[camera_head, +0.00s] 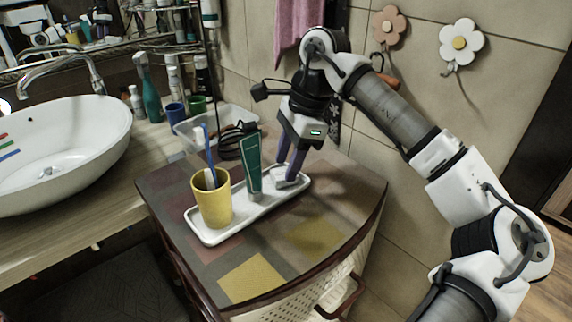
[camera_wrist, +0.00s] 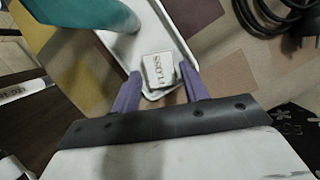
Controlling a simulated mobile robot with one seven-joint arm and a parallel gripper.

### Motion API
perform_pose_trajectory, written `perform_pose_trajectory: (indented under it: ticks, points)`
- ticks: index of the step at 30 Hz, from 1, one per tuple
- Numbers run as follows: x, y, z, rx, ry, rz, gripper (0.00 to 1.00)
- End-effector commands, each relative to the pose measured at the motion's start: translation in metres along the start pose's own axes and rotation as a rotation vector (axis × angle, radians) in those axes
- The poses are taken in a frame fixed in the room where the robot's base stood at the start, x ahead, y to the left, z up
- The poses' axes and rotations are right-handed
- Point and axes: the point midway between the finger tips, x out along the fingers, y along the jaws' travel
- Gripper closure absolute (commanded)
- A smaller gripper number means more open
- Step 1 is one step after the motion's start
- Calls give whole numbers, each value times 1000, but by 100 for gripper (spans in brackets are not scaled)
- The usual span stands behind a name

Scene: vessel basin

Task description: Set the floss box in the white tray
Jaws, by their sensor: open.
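The white tray (camera_head: 238,222) lies on the patchwork-topped cabinet. The floss box (camera_wrist: 160,70), small and white with "FLOSS" lettering, rests in the end of the tray nearest my gripper. My gripper (camera_head: 289,177) points down over that end. Its purple fingers are open, one on each side of the box in the wrist view, with gaps showing beside it. In the head view the box is mostly hidden by the fingers. The tray rim also shows in the wrist view (camera_wrist: 185,48).
A green tube (camera_head: 252,163) stands in the tray beside my gripper, and a yellow cup (camera_head: 212,203) with a toothbrush stands at the other end. The cabinet's front right is clear.

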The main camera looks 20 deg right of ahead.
Motion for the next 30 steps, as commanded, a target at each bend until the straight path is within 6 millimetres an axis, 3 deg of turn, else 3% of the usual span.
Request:
perform_pose_trajectory:
  ticks: [9,13,18,30]
  points:
    - [-69,-1,0,1,1,-2,56]
    - [-91,0,0,2,3,-1,56]
    - [-103,0,0,0,2,0,56]
    - [-105,0,0,-1,1,1,56]
